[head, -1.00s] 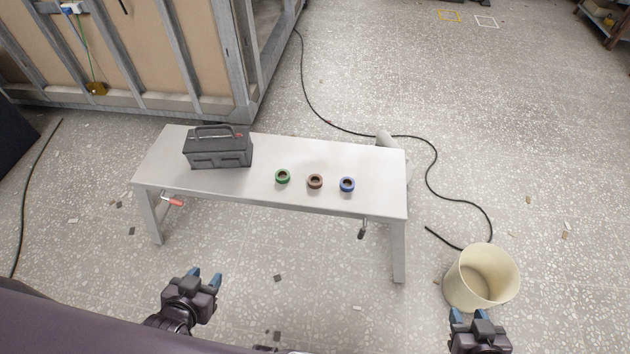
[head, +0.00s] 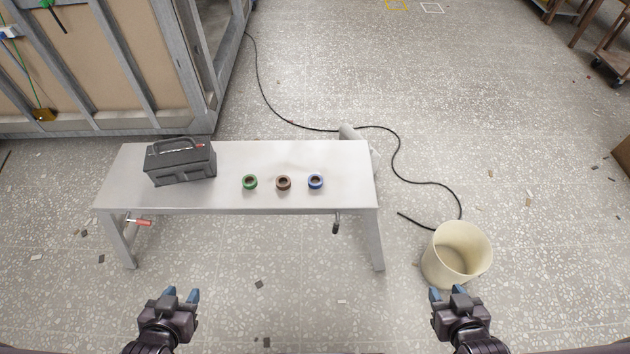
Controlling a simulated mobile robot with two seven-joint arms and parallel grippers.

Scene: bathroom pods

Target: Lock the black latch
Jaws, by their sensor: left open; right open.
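Two latches hang under the front edge of the white bench (head: 230,198). The black latch (head: 336,224) is near the right leg and its handle points down. A red-handled latch (head: 139,222) is near the left leg and its handle lies roughly sideways. My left gripper (head: 181,295) is open and empty, in front of the bench and below the red latch in the picture. My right gripper (head: 449,293) is open and empty, to the right of the bench and lower in the picture than the black latch. Neither gripper touches anything.
A dark toolbox (head: 180,164) stands on the bench's left part. Green (head: 250,182), brown (head: 283,183) and blue (head: 316,181) tape rolls lie beside it. A cream bucket (head: 457,255) stands just beyond my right gripper. A black cable (head: 397,160) crosses the floor behind.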

